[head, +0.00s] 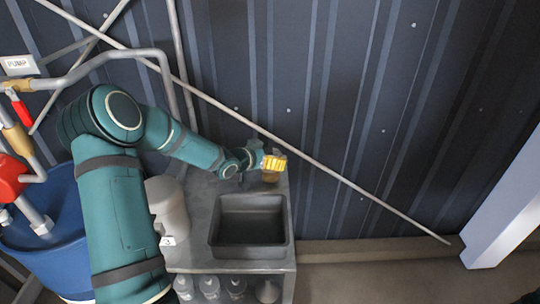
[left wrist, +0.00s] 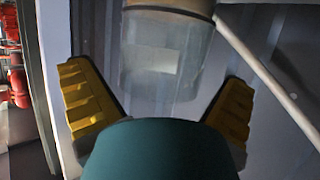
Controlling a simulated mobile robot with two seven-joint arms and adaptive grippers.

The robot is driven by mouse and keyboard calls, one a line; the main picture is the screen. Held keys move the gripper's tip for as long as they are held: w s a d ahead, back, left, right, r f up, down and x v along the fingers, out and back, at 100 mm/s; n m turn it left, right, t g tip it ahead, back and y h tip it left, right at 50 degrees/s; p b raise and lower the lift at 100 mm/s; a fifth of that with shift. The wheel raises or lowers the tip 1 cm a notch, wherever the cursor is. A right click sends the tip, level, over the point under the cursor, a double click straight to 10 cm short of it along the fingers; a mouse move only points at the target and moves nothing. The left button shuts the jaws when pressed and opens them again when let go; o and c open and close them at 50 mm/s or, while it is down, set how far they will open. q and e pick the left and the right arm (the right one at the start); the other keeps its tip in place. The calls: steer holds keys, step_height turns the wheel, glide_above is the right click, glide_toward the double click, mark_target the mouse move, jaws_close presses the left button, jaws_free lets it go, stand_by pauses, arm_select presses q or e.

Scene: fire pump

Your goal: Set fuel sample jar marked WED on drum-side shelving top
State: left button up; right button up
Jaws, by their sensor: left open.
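My left gripper (head: 272,162) is at the back edge of the grey shelving top (head: 205,255), its yellow finger pads showing. In the left wrist view the gripper (left wrist: 156,105) is open, with one finger on each side of a clear jar (left wrist: 165,60). The jar has a tan band at the picture's top edge and a pale label whose writing I cannot read. In the head view a small amber part of a jar (head: 270,177) shows just below the fingers. I cannot tell whether the fingers touch it. My right gripper is not in view.
A dark grey tray (head: 249,205) takes up much of the shelving top. A beige container (head: 168,207) stands left of it. Several jars (head: 210,286) stand on the lower shelf. A blue drum (head: 45,225) and pipes are at left. A thin diagonal rod (head: 330,175) crosses the corrugated wall.

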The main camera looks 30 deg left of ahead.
arm_select(q)
steer(key=p+v, duration=0.2)
steer(key=v, duration=1)
